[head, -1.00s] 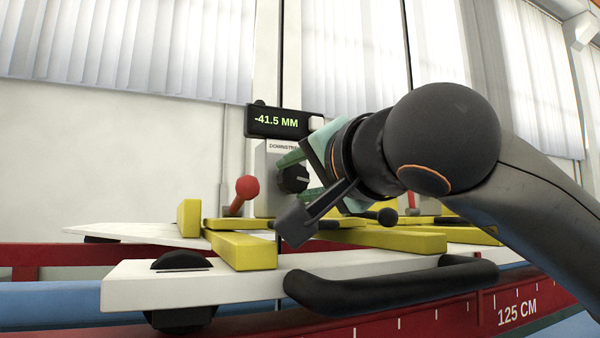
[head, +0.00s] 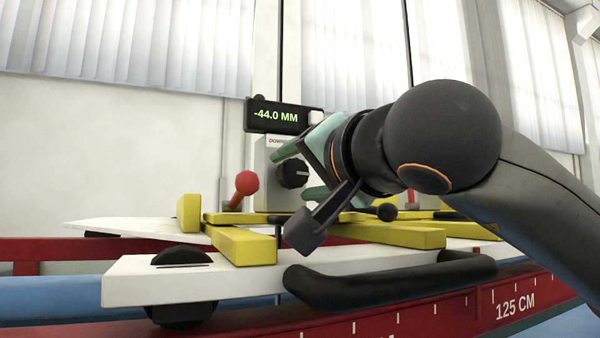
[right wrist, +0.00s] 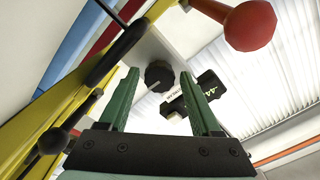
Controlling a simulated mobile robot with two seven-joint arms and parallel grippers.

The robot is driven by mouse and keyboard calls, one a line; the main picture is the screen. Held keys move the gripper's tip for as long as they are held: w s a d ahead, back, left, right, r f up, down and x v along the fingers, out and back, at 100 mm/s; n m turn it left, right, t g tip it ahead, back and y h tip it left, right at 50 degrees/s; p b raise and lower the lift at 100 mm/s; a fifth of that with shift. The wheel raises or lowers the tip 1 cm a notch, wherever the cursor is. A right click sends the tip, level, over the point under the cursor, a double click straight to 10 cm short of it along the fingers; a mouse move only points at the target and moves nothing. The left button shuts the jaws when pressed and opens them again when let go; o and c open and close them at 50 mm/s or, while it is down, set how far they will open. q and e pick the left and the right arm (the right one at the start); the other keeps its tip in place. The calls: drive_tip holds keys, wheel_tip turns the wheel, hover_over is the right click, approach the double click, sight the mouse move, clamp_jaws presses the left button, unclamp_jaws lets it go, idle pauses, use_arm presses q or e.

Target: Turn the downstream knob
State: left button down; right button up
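The black downstream knob (head: 293,173) is on the front of a grey block whose label is partly covered. The readout (head: 277,117) above it shows -44.0 MM. My right gripper (head: 293,172) has green fingers, one above and one below the knob in the head view, with gaps to it. In the right wrist view the knob (right wrist: 159,75) shows between the open fingertips (right wrist: 162,80), seemingly just past them and free of both. My left gripper is not in view.
A red ball-ended lever (head: 245,184) stands left of the knob. Yellow bars (head: 240,247) lie on the white carriage plate (head: 130,285), with a black handle (head: 390,288) along its front. A red rail with a centimetre scale (head: 515,303) runs below.

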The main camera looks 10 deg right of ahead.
drive_tip(key=shift+o, duration=0.8)
drive_tip(key=s+b, duration=0.1)
drive_tip(key=s, duration=0.2)
drive_tip(key=s+d+b, duration=0.1)
drive_tip(key=s, duration=0.3)
drive_tip(key=s+d+b, duration=0.1)
drive_tip(key=s, duration=0.3)
drive_tip(key=shift+d, duration=0.1)
drive_tip(key=shift+s+d, duration=0.15)
drive_tip(key=shift+s, duration=0.45)
